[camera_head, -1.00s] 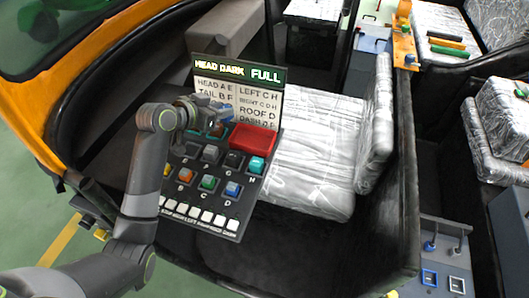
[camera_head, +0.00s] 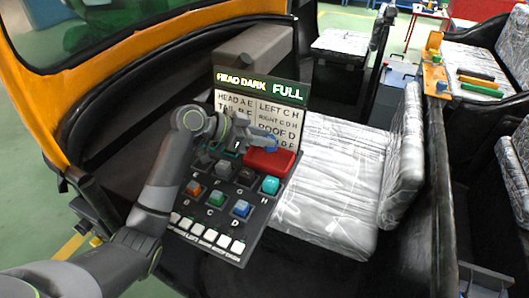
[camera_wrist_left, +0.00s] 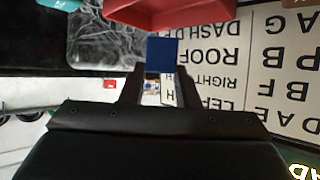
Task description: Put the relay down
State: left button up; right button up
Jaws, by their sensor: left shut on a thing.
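My left gripper (camera_head: 262,143) is shut on a blue relay (camera_head: 272,144), a small block. In the left wrist view the relay (camera_wrist_left: 162,54) sits between the fingertips, in front of the white label card and close to the edge of a red tray (camera_wrist_left: 170,12). In the head view the gripper is just above and behind this red tray (camera_head: 268,162), at the right of the black relay board (camera_head: 206,222). I cannot tell whether the relay touches the tray. The gripper hides part of the label card (camera_head: 235,103). My right gripper is not in view.
The board holds orange (camera_head: 193,188), green (camera_head: 216,198), blue (camera_head: 241,208) and teal (camera_head: 270,185) blocks, dark blocks, and a row of white keys. A sign (camera_head: 262,86) reads HEAD DARK FULL. A wrapped seat (camera_head: 335,175) stands to the right.

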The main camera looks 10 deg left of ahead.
pick_arm(q)
notch_tip(320, 180, down, 5)
jog(key=shift+r, duration=0.2)
jog(key=shift+f, duration=0.25)
jog(key=o, duration=1)
jog(key=shift+c, duration=0.2)
jog(key=shift+r, duration=0.15)
